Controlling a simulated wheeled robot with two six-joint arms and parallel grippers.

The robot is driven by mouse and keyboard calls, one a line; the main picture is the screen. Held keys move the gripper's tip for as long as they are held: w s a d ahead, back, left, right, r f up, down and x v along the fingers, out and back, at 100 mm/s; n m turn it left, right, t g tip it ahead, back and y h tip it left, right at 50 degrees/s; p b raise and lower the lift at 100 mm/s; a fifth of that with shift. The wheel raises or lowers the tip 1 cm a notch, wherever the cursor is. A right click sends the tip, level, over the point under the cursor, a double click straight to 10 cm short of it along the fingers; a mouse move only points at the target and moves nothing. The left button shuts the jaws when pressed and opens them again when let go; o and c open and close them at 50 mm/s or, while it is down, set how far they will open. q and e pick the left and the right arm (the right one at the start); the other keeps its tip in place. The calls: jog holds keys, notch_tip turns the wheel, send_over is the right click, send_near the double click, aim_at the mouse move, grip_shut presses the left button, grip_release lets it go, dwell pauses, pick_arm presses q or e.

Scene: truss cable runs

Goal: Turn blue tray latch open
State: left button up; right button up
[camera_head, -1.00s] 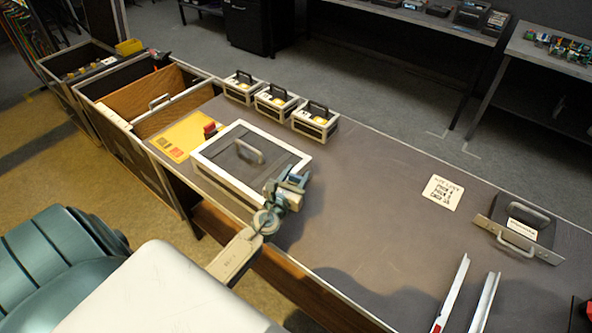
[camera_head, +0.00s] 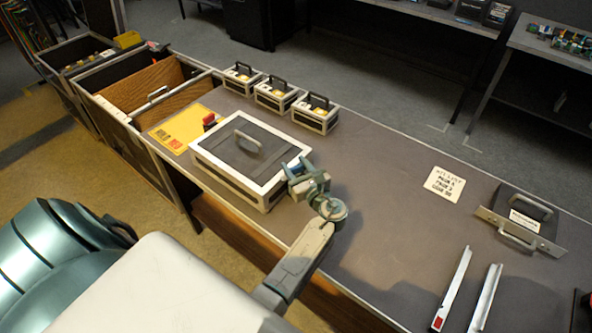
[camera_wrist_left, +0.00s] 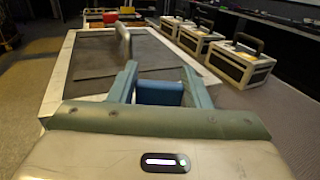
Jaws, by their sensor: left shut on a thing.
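The tray (camera_head: 217,157) is a shallow box with a pale frame, a dark lid and an upright grey handle (camera_head: 247,143); it stands on the long bench. My left gripper (camera_head: 294,171) is at the tray's right edge. In the left wrist view, its fingers are closed on a blue latch piece (camera_wrist_left: 158,93) at the near edge of the lid. The fingers hide most of the latch, so its exact angle is unclear. My right gripper is not in view.
Three small handled cases (camera_head: 274,97) stand along the bench's back edge. A yellow sheet (camera_head: 172,133) and a red item (camera_head: 210,120) lie left of the tray. Two metal rails (camera_head: 484,297) and a handled plate (camera_head: 521,232) are at the right.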

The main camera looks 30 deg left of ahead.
pick_arm(q)
jog(key=n+g, duration=0.1)
jog(key=g, duration=0.1)
jog(key=n+g+y+b, duration=0.1)
jog(key=n+g, duration=0.1)
jog(key=shift+w+y, duration=0.1)
jog(key=shift+y, duration=0.2)
jog(key=shift+n+g+b, duration=0.55)
jog(key=shift+n+g, duration=0.15)
jog(key=shift+g, duration=0.6)
jog(key=o, duration=1)
